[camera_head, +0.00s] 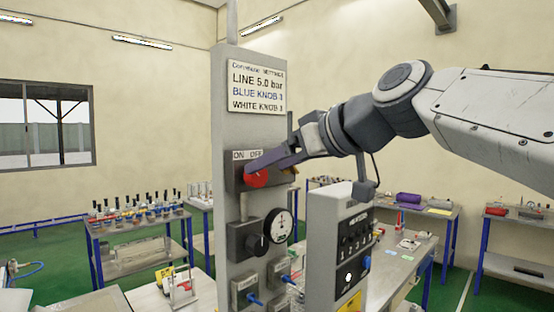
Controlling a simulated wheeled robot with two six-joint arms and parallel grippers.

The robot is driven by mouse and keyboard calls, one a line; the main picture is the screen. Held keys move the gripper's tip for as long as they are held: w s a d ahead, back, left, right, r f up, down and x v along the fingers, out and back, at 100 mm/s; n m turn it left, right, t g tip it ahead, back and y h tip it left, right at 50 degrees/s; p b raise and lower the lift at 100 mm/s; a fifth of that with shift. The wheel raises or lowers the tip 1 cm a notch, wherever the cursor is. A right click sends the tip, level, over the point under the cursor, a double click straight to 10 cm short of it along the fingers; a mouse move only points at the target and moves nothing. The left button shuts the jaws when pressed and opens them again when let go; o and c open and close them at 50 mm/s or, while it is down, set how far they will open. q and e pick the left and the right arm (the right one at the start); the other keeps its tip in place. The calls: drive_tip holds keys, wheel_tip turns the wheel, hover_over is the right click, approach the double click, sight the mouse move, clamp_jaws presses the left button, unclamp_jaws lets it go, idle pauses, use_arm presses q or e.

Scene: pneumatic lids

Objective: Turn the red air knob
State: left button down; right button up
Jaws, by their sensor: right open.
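The red air knob (257,178) sits on a dark block under an ON OFF label (247,155) on the tall grey panel (230,125). My right gripper (256,169) reaches in from the right, with its fingers at the knob and partly covering it. The jaws are open; I cannot tell whether they touch the knob. My left gripper is not in view.
A grey control box (349,240) stands close to the right under my arm. Workbenches (140,245) stand behind.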

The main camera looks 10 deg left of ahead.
sight(256, 176)
drive_tip(key=shift+p+x, duration=0.6)
drive_tip(key=shift+x, duration=1.45)
clamp_jaws()
